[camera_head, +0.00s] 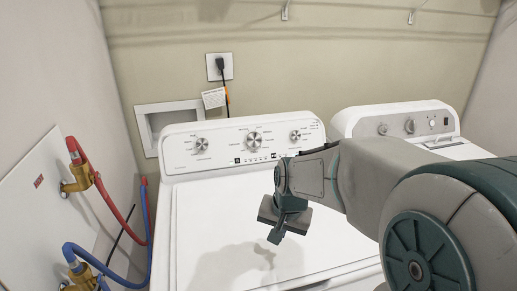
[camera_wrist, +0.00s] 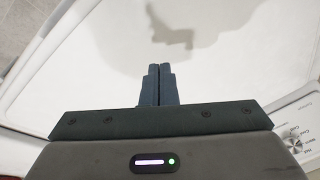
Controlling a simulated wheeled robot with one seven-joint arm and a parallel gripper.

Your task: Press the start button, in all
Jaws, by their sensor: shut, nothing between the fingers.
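A white washing machine (camera_head: 215,215) stands in the middle of the head view, lid closed. Its control panel (camera_head: 225,158) has three knobs and a row of small dark buttons (camera_head: 255,158) below the large middle knob (camera_head: 253,137). I cannot tell which button is start. My gripper (camera_head: 275,237) is shut and empty above the lid, in front of the panel and apart from it. In the wrist view my gripper (camera_wrist: 158,68) points at the white lid (camera_wrist: 230,60), with its fingertips together. A panel knob (camera_wrist: 291,138) shows at the lower right there.
A second white machine (camera_head: 392,120) with knobs stands to the right, partly behind my arm. Red (camera_head: 112,200) and blue (camera_head: 149,230) hoses with brass valves are on the left wall. A plugged outlet (camera_head: 219,67) is on the back wall. The space above the lid's left is clear.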

